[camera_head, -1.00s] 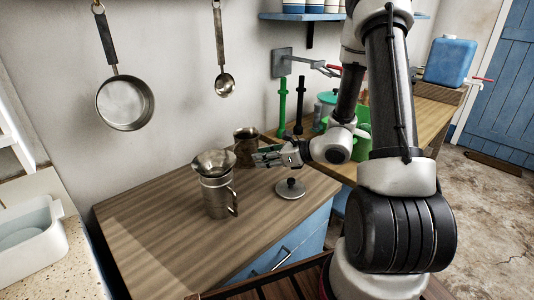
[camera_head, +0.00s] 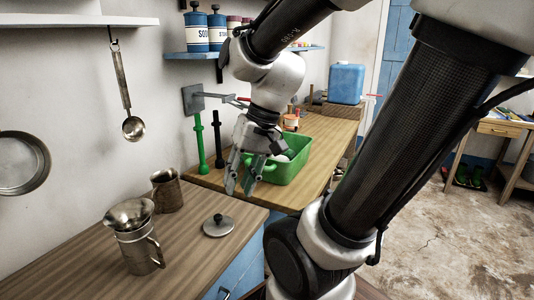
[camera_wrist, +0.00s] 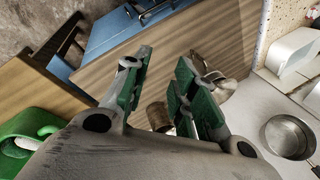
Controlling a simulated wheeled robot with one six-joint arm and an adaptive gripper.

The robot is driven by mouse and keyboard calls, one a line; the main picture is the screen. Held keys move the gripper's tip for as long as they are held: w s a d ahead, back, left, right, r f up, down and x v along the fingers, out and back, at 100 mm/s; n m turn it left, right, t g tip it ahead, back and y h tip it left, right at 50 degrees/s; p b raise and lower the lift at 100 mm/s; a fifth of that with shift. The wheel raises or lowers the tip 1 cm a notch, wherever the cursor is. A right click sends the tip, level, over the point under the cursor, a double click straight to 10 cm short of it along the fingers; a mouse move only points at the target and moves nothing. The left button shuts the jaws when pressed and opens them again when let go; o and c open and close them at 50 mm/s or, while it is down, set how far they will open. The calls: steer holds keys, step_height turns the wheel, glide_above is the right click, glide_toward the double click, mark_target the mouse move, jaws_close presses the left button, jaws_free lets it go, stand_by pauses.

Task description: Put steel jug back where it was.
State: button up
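Two metal jugs stand upright on the wooden counter (camera_head: 75,262). The smaller, brownish jug (camera_head: 166,192) is at the back near the wall; in the wrist view it (camera_wrist: 158,117) shows between my fingers, some way beyond them. The larger steel jug (camera_head: 140,250) has a handle on its right and a funnel (camera_head: 128,213) on its top. I cannot tell which one the task means. My gripper (camera_head: 241,188) is open and empty, above the gap right of the counter and apart from both jugs. Its green-padded fingers are spread in the wrist view (camera_wrist: 163,75).
A round lid (camera_head: 218,226) with a black knob lies on the counter's right part. A green basin (camera_head: 283,165) and two upright rods, green (camera_head: 199,148) and black (camera_head: 217,138), are close to my gripper. A ladle (camera_head: 132,128) and a pan (camera_head: 22,163) hang on the wall.

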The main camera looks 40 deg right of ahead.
steer(key=s+d+r+n+t+h, duration=0.2)
steer(key=d+r+n+h, duration=0.1)
steer(key=d+r, duration=0.2)
steer(key=shift+d+n, duration=0.4)
steer(key=shift+d, duration=0.15)
